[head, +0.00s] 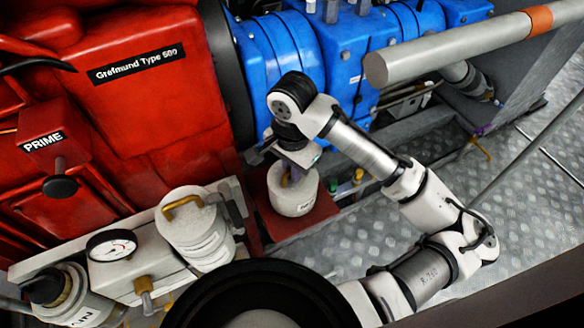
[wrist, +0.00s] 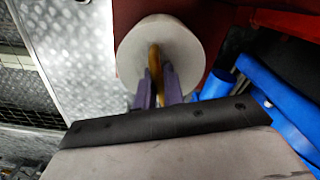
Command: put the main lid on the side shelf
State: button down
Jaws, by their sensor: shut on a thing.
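My gripper (head: 287,178) points down and is shut on the brass handle of a white round lid (head: 293,200). Dark writing on the lid's side is too small to read. The lid is upright over a dark red shelf plate (head: 325,212); I cannot tell whether it rests on it or hangs just above. In the wrist view my purple fingertips (wrist: 158,88) are on either side of the handle in the middle of the white lid (wrist: 135,45). Part of the red shelf (wrist: 205,20) shows behind it.
Left of the lid stands a white stacked cylinder (head: 195,240) with a brass handle, beside a pressure gauge (head: 111,246). A red engine (head: 165,110) and blue machinery (head: 345,40) rise behind. A thick grey pipe (head: 450,46) crosses at upper right. Tread-plate floor (head: 520,200) lies right.

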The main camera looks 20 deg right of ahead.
jog(key=shift+f, duration=0.15)
jog(key=c, duration=1.5)
grip_release()
notch_tip(320, 180, up, 12)
jog(key=p, duration=0.1)
jog(key=shift+r+p, duration=0.2)
jog(key=shift+p, duration=0.2)
